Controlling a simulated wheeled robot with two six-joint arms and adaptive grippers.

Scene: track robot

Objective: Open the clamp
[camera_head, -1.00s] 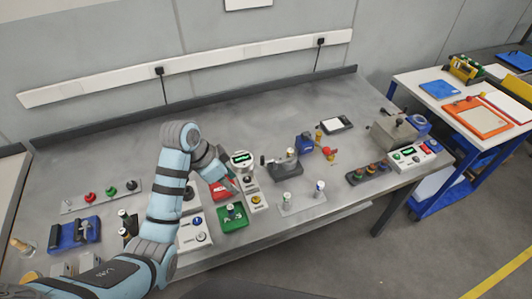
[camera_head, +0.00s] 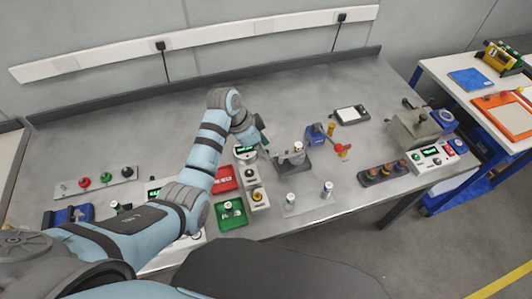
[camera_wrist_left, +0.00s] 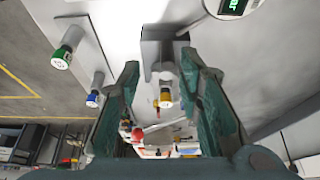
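The clamp, which I take to be the grey device with a dark base and a pale upright knob (camera_head: 292,161), stands near the middle of the bench. My left gripper (camera_head: 260,138) is just to its left and behind it in the head view, partly hidden by its own wrist. In the left wrist view the gripper (camera_wrist_left: 160,68) is open. The clamp's grey bracket (camera_wrist_left: 161,48) and pale, yellowish-tipped part (camera_wrist_left: 164,95) show between the two green fingers. I cannot tell whether either finger touches it. My right gripper is not in view.
A blue device (camera_head: 315,134) with red and yellow parts stands right of the clamp. Two small posts, one green-topped (camera_head: 290,198) and one blue-topped (camera_head: 326,189), stand in front. A box with a yellow button (camera_head: 257,196) is at the left.

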